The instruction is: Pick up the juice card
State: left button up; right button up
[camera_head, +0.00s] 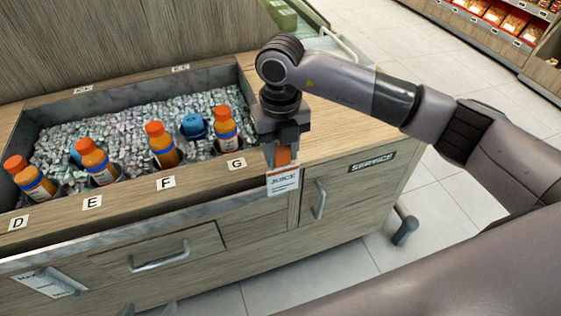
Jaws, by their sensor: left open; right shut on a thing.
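The juice card (283,184) is a white card with an orange upper part and the word JUICE. It is in front of the counter's front edge, right of the label G. My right gripper (281,158), on the arm coming in from the right, points down and is shut on the card's upper part. I cannot tell whether the card still touches the counter. My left gripper is not in view.
An ice-filled bin (115,112) at left holds several orange-capped juice bottles (163,144) and blue-topped items. Wooden edges with letter labels surround it. Bare counter (345,128) lies right of the gripper. A SERVICE door (345,190) and drawer handles are below.

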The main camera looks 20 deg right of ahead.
notch_tip(320, 180, up, 14)
jog(key=shift+p, duration=0.3)
jog(key=shift+f, duration=0.15)
dwell(0.9)
